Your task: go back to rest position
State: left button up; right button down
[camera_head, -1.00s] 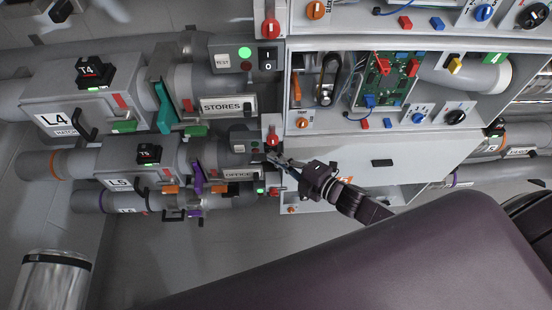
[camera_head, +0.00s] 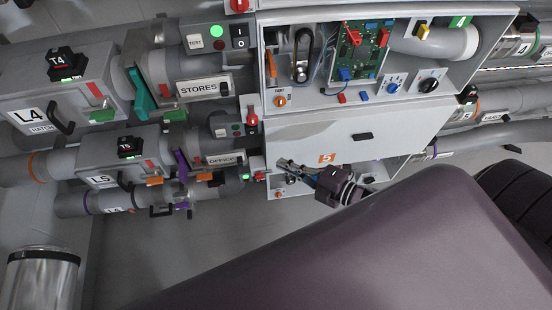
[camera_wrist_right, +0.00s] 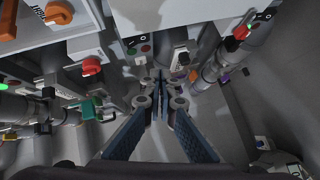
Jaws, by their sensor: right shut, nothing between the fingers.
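My right gripper (camera_head: 290,167) is in the head view, in front of the lower cabinets just below the closed grey panel marked 5 (camera_head: 330,140). In the right wrist view its two blue-sided fingers (camera_wrist_right: 160,80) meet at the tips, shut with nothing between them. The fingertips appear apart from the cabinet and the pipes. My left gripper is not in view.
Left of the gripper are the OFFICE pipe (camera_head: 222,160) with its control box, and the STORES pipe (camera_head: 204,87) above. An open cabinet with a green circuit board (camera_head: 357,52) is above. Bare floor (camera_head: 200,240) shows below.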

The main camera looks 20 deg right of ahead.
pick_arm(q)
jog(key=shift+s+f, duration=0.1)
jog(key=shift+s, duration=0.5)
pick_arm(e)
jog(key=shift+s+d, duration=0.1)
jog(key=shift+s, duration=0.15)
jog(key=s+d+f+m+g+h, duration=0.15)
jog(key=d+f+m+h, duration=0.35)
jog(key=f, duration=0.8)
jog(key=s+d+f+m+g+h, duration=0.1)
jog(key=s+d+f+m+g, duration=0.1)
jog(key=s+f+m, duration=0.45)
jog(key=s+d+f+m+g+h, duration=0.15)
jog(key=s+f, duration=0.25)
jog(key=f, duration=0.5)
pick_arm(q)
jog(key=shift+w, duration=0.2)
pick_arm(e)
jog(key=s+a+f+m+g, duration=0.3)
jog(key=s+f, duration=0.3)
jog(key=s, duration=0.5)
jog(key=s+a+f+m+g, duration=0.3)
jog(key=s+f, duration=0.3)
jog(key=s, duration=0.5)
jog(key=shift+s+a+f+g, duration=0.2)
jog(key=shift+a+f+g, duration=0.05)
jog(key=shift+g, duration=0.35)
